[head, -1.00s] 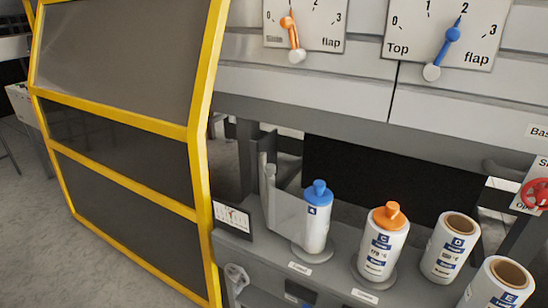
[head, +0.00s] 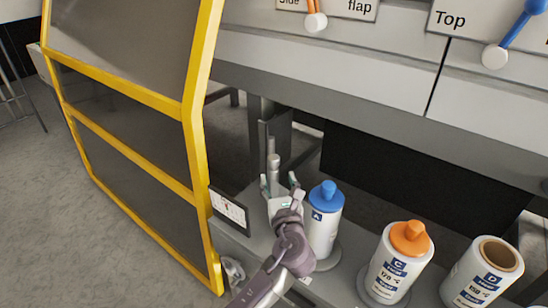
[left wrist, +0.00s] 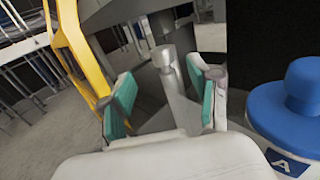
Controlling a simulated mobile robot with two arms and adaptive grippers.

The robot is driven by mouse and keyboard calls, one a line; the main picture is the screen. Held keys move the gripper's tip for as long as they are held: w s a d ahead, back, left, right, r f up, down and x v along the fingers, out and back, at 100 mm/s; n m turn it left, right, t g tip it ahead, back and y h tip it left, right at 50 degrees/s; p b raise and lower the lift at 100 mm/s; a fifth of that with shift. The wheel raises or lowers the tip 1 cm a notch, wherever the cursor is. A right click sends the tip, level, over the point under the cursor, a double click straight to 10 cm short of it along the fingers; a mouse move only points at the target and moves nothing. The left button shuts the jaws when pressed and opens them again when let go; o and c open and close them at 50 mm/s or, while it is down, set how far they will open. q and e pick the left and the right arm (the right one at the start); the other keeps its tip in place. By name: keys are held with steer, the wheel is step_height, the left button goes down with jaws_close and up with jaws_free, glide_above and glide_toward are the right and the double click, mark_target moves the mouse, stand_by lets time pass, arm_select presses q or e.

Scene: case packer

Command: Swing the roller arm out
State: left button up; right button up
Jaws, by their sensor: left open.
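In the left wrist view the post (left wrist: 171,72) stands between the two green finger pads of my left gripper (left wrist: 164,100), with gaps on both sides. The post's lower part is hidden by the gripper. The blue cap (left wrist: 290,110) is close to the right finger. My right gripper is out of view.
A yellow-framed guard (head: 195,140) stands close on the left. A small card (head: 228,209) sits at the bench's left end. An orange-capped roll (head: 398,265) and a roll labelled D (head: 482,275) stand to the right.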

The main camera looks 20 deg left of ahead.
mark_target(274, 163)
arm_select(q)
steer(key=x, duration=0.9)
steer(key=shift+w+a+f, duration=0.1)
steer(key=shift+w+f, duration=0.1)
steer(key=shift+w, duration=0.15)
jaws_close()
